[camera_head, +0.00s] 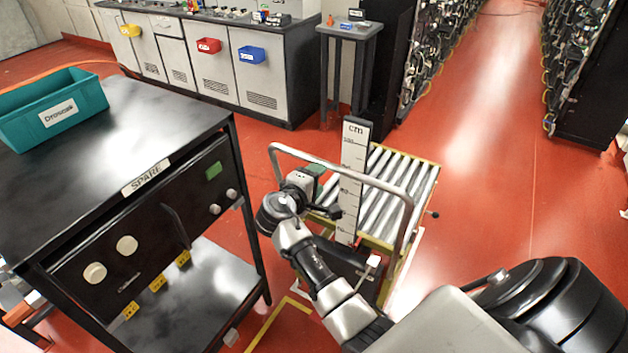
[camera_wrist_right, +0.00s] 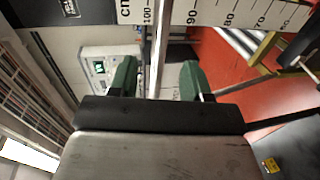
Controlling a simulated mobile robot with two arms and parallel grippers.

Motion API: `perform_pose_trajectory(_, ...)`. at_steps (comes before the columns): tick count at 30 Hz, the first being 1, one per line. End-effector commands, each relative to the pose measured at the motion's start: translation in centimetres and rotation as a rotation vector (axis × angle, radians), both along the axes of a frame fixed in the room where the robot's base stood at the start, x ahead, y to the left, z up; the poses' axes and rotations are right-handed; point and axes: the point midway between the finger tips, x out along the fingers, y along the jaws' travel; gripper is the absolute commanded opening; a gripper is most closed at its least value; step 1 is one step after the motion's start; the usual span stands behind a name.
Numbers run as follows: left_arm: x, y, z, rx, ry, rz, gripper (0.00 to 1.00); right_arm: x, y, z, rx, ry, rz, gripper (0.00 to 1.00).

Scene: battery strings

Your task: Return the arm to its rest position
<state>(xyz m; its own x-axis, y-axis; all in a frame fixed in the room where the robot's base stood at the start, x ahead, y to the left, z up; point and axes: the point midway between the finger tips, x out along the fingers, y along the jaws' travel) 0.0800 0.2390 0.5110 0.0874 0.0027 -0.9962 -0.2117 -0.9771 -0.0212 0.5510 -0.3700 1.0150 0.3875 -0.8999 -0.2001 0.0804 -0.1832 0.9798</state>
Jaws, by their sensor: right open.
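My right arm (camera_head: 318,268) reaches forward from the lower right of the head view. Its gripper (camera_head: 322,188) is beside the metal handle of the roller cart, in front of the tall ruler board. In the right wrist view the gripper (camera_wrist_right: 156,79) shows two green fingertips spread apart. No held object shows between them; a thin pale bar of what looks like the cart handle runs through the gap, and I cannot tell how far beyond the tips it lies. My left gripper is not in view.
The roller cart (camera_head: 392,205) with its ruler board (camera_head: 352,160) stands close to the arm. A black SPARE cabinet (camera_head: 150,125) with a teal bin (camera_head: 82,92) is at left. A workbench (camera_head: 270,62) and small stand (camera_head: 350,28) are behind. Red floor (camera_head: 490,150) is clear at right.

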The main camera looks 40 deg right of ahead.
Motion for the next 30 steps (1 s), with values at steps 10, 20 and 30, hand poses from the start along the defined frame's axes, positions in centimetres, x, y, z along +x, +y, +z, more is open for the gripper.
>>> perform_pose_trajectory(10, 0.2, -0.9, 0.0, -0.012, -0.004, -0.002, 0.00, 0.0, 0.1, -0.5, 0.006, 0.007, 0.009, 0.48)
perform_pose_trajectory(20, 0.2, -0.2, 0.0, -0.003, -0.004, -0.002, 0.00, -2.4, 4.2, -18.1, 0.283, 0.204, 0.251, 0.48)
perform_pose_trajectory(30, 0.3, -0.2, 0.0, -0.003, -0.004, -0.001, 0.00, -17.4, 10.2, -38.6, 0.790, 0.371, 0.315, 0.48)
